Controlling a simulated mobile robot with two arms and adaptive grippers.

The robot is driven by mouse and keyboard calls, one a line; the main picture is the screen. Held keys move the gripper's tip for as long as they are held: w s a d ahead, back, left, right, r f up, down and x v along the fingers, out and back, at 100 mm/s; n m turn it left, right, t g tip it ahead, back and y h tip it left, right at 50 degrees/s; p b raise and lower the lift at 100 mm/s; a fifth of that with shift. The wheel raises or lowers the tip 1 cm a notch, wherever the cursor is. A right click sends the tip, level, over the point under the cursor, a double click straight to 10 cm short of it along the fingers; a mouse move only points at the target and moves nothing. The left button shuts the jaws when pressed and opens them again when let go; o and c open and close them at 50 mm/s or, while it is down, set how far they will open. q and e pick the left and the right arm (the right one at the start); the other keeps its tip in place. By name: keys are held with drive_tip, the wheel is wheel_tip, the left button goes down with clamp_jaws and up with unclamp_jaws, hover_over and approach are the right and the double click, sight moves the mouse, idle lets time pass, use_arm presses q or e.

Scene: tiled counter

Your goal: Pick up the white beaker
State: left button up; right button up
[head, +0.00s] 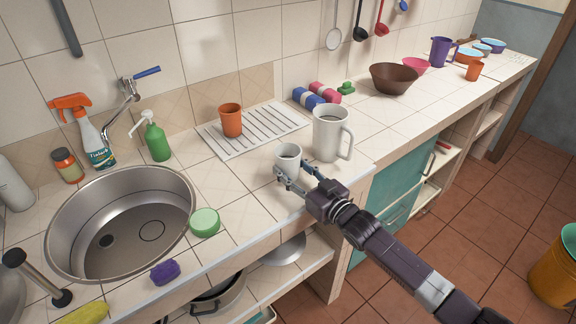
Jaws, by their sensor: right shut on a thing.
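The white beaker (288,158) is a small, upright, open-topped cup near the counter's front edge. My right gripper (287,178) is shut on its lower side, with the arm coming in from the lower right. The fingers cover part of the beaker's base, and I cannot tell whether it touches the counter. My left gripper is not in view.
A large white jug (328,135) stands close behind the beaker on the right. A ribbed white drainboard (262,135) holds an orange cup (230,120).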

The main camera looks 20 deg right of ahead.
drive_tip(key=shift+r, duration=0.1)
wheel_tip(320, 180, up, 20)
drive_tip(key=b, duration=0.1)
idle(0.4)
